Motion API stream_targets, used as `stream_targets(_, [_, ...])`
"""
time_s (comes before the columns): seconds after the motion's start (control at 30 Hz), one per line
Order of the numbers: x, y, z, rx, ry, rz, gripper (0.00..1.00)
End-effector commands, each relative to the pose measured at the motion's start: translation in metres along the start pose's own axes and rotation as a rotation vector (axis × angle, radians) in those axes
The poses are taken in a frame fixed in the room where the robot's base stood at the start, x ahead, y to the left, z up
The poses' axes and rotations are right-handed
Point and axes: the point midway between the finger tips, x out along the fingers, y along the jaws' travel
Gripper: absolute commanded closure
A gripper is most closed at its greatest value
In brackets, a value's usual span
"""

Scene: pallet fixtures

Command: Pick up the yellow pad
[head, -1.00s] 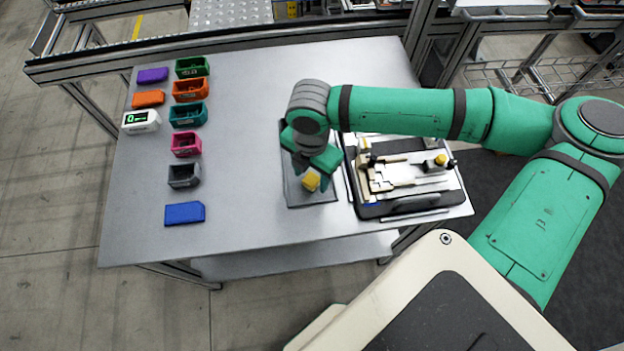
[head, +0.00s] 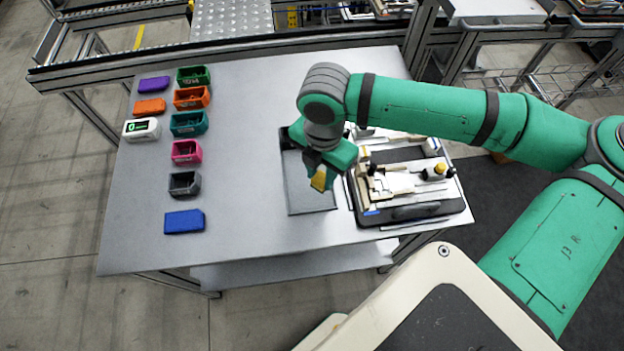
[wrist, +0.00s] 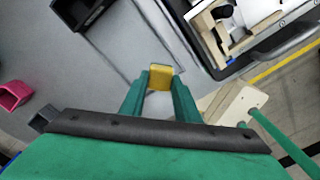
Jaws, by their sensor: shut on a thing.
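The yellow pad (head: 319,179) is a small yellow block held at the tip of my gripper (head: 322,170). In the wrist view the yellow pad (wrist: 160,77) sits between the two green fingers of my gripper (wrist: 160,88), which are shut on it. It appears raised above the grey tray (head: 310,204) on the table, near the tray's right side. Part of the pad is hidden by the fingers in the head view.
The black-framed fixture (head: 410,213) with pale parts stands just right of the tray. Several small bins, such as the pink bin (head: 186,151), line the table's left. A blue block (head: 184,221) lies at front left. The table (head: 245,160) is clear between bins and tray.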

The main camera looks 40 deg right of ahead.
Motion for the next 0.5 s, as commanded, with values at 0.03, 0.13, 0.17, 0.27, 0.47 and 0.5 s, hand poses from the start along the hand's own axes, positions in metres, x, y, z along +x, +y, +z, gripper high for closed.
stream_targets(0.03, [-0.012,-0.009,0.006,0.005,-0.002,0.003,0.96])
stream_targets(0.13, [-0.034,-0.026,0.014,0.005,-0.001,0.002,0.96])
stream_targets(0.17, [-0.04,-0.031,0.017,0.004,-0.001,0.003,0.96])
stream_targets(0.27, [-0.048,-0.052,0.027,0.005,0.001,0.003,0.96])
stream_targets(0.47, [-0.064,-0.084,0.044,0.003,0.001,0.003,0.96])
stream_targets(0.5, [-0.067,-0.089,0.047,0.002,0.001,0.002,0.96])
